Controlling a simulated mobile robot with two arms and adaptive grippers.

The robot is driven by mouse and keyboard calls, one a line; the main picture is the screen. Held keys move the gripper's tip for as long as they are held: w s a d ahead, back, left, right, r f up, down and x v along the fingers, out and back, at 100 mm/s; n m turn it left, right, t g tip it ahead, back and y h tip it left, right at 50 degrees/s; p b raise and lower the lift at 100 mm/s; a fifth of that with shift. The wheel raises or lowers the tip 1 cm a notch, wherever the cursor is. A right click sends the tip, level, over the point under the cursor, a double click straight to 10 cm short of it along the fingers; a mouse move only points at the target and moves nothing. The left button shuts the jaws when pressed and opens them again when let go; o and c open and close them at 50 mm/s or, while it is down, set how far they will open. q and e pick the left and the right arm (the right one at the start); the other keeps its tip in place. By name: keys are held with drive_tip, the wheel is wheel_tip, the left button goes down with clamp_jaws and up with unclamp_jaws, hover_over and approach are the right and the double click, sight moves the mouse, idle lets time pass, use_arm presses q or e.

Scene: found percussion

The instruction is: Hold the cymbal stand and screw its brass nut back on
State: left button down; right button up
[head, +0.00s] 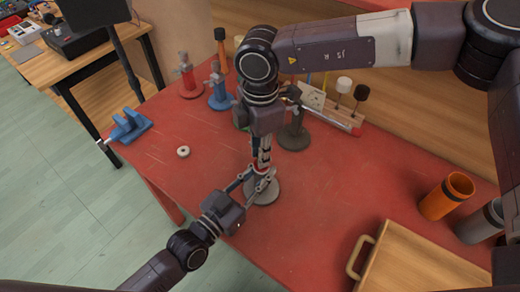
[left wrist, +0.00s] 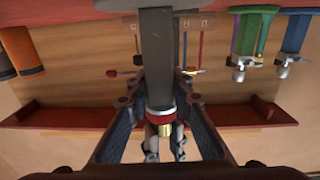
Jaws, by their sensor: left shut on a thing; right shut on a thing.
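The cymbal stand (head: 265,192) stands upright on the red table, its round grey base showing in the head view. My left gripper (head: 256,180) comes in low from the left and is shut on the stand. In the left wrist view the stand's grey post (left wrist: 158,50) runs between my left fingers, with a red band (left wrist: 160,116) at its end. The brass nut (left wrist: 164,130) shows just beyond that band, between the fingertips of my right gripper (left wrist: 165,146). In the head view my right gripper (head: 263,160) points down over the stand, shut, and hides the nut.
Behind stand a dark stand (head: 294,134), a blue stand (head: 219,96) and a red stand (head: 188,82). A white ring (head: 183,151) and a blue vise (head: 130,125) lie left. An orange cup (head: 442,200) and wooden box (head: 420,270) are right. The table between is clear.

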drive_tip(key=m, duration=0.6)
drive_tip(key=shift+w+m, duration=0.15)
drive_tip(key=shift+m, duration=0.15)
drive_tip(key=o, duration=0.9)
drive_tip(key=shift+o, duration=0.2)
drive_tip(key=shift+r, duration=2.25)
drive_tip(key=shift+c, duration=0.2)
